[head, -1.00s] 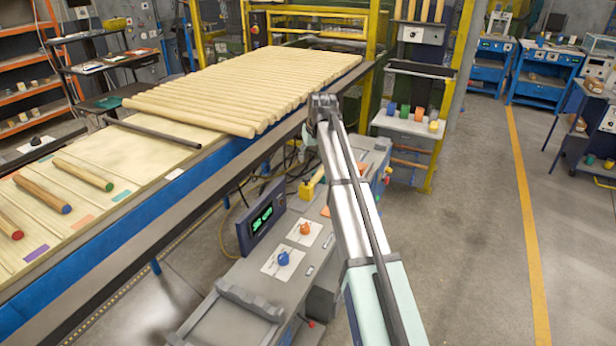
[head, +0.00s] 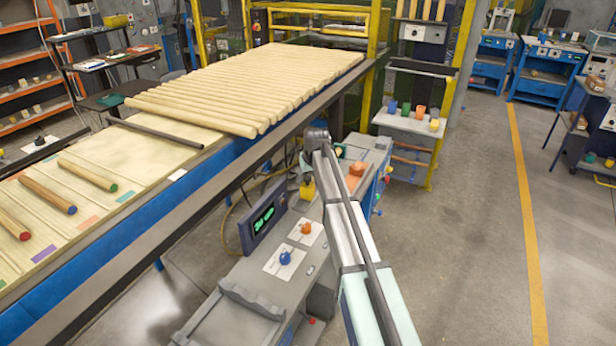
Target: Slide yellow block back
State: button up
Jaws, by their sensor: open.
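A yellow block (head: 307,189) sits on the grey console (head: 235,275), near its far left edge, just left of my arm. My gripper (head: 306,171) is at the end of my arm, close above the yellow block in the picture. It is open, but its fingers are small and hard to make out. I cannot tell whether they touch the block or stand around it.
A display (head: 263,217), an orange knob (head: 306,228) and a blue knob (head: 285,257) are nearer. The conveyor with wooden rods (head: 230,85) runs along the left.

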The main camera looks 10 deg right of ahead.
jog(key=shift+c, duration=0.4)
grip_shut()
jog(key=s+a, duration=0.5)
jog(key=s, duration=0.2)
jog(key=shift+s, duration=0.15)
jog(key=shift+a, duration=0.15)
jog(key=shift+o, duration=0.4)
grip_release()
